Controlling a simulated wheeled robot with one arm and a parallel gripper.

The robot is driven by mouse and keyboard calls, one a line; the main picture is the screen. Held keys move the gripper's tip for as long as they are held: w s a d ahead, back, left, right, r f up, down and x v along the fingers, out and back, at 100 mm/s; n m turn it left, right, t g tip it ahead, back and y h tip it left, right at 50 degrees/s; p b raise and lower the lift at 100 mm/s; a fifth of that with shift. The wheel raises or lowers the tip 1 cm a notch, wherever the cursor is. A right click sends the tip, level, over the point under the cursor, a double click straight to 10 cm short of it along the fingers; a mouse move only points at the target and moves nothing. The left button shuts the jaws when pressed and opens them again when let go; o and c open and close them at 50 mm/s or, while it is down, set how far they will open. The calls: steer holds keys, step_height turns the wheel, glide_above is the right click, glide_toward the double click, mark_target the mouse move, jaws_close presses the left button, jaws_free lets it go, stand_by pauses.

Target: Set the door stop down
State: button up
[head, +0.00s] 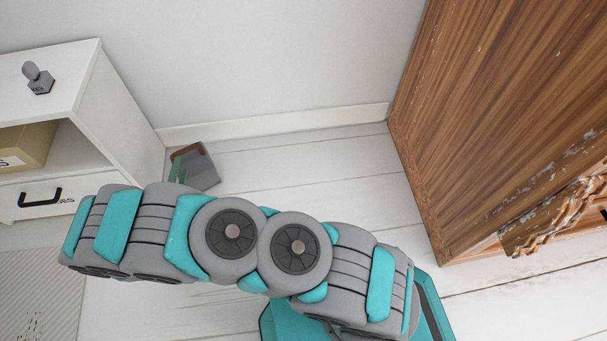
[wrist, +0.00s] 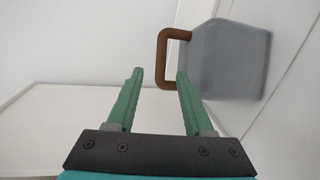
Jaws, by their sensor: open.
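The door stop (head: 203,172) is a grey block with a brown handle. In the head view it is on the pale floor by the wall, just right of the white cabinet. In the wrist view the grey block (wrist: 228,60) is at the upper right, its handle (wrist: 163,55) pointing left. My gripper (wrist: 159,75) is open, and the handle's outer bar shows between its green fingertips. The right finger overlaps the handle's lower end; I cannot tell whether they touch. In the head view my gripper (head: 178,170) is at the handle side, mostly hidden by my arm.
A white cabinet (head: 120,105) stands at left, with a small grey object (head: 38,78) on top and a cardboard box (head: 27,145) on its shelf. A wooden piece of furniture (head: 490,110) stands at right. Floor (head: 310,170) between them is clear.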

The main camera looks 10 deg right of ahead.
steer(key=w+d+r+m+g+y, duration=0.2)
steer(key=w+r+m+g, duration=0.1)
steer(key=r, duration=0.3)
steer(key=w+d+r+m+g+y, duration=0.2)
steer(key=w+r+m+g, duration=0.15)
steer(key=r, duration=0.25)
steer(key=s+d+r+m+g+y, duration=0.1)
steer(key=s+d+r+m+g, duration=0.1)
steer(key=s+d+r+g, duration=0.25)
steer(key=s+d+r+m+g+h, duration=0.1)
steer(key=s+d+r+m+g, duration=0.2)
steer(key=s+d, duration=1.2)
steer(key=s+d+r+m+g+h, duration=0.1)
steer(key=s+d+r+m+g, duration=0.2)
steer(key=s+d+r, duration=0.7)
steer(key=s+d+m, duration=0.2)
steer(key=s+d, duration=0.3)
steer(key=s, duration=0.5)
steer(key=shift+s+m+h, duration=0.25)
steer(key=shift+m+h, duration=0.1)
steer(key=shift+h, duration=0.05)
steer(key=shift+a, duration=0.1)
